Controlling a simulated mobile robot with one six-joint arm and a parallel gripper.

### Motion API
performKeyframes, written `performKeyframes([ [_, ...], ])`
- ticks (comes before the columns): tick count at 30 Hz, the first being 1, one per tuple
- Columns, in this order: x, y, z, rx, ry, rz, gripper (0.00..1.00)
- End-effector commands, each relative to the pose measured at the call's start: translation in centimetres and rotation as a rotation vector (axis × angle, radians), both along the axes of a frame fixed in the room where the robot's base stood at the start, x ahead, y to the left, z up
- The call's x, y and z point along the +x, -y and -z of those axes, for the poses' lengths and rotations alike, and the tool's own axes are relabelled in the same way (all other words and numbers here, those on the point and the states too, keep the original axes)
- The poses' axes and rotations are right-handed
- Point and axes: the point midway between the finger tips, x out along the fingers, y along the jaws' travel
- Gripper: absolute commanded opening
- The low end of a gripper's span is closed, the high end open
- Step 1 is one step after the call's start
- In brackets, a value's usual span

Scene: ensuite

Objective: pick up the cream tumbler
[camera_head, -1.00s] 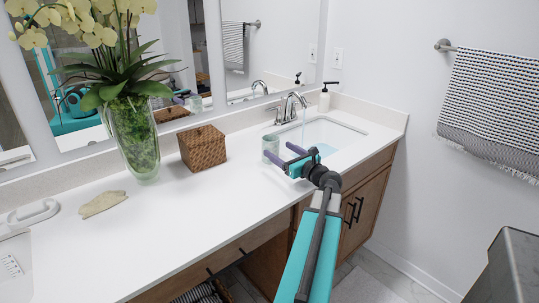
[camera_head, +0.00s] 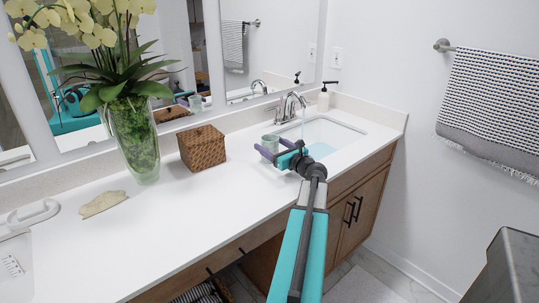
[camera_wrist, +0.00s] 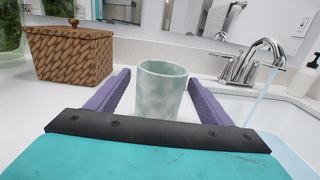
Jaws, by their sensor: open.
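The tumbler (camera_wrist: 161,90), a pale grey-green mottled cup, stands upright on the white counter just left of the sink. In the head view the tumbler (camera_head: 270,142) is partly hidden by my gripper's fingers. My gripper (camera_head: 274,148) is open, with its two purple fingers level and pointing toward the back of the counter. In the wrist view the tumbler appears between the fingertips of my gripper (camera_wrist: 160,76), with a visible gap on each side. I cannot tell how deep between the fingers it sits.
A woven box (camera_head: 201,147) and a glass vase with orchids (camera_head: 132,140) stand to the left. The faucet (camera_head: 291,103) runs water into the sink (camera_head: 330,134) at the right. A soap dispenser (camera_head: 324,98) is behind.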

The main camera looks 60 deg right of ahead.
Motion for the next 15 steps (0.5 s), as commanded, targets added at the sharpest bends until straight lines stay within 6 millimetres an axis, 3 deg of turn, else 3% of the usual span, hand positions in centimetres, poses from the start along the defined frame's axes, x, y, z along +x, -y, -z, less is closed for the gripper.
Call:
performKeyframes([
  [15, 4.3, 1.8, -0.2, 0.001, 0.0, -0.001, 0.74],
])
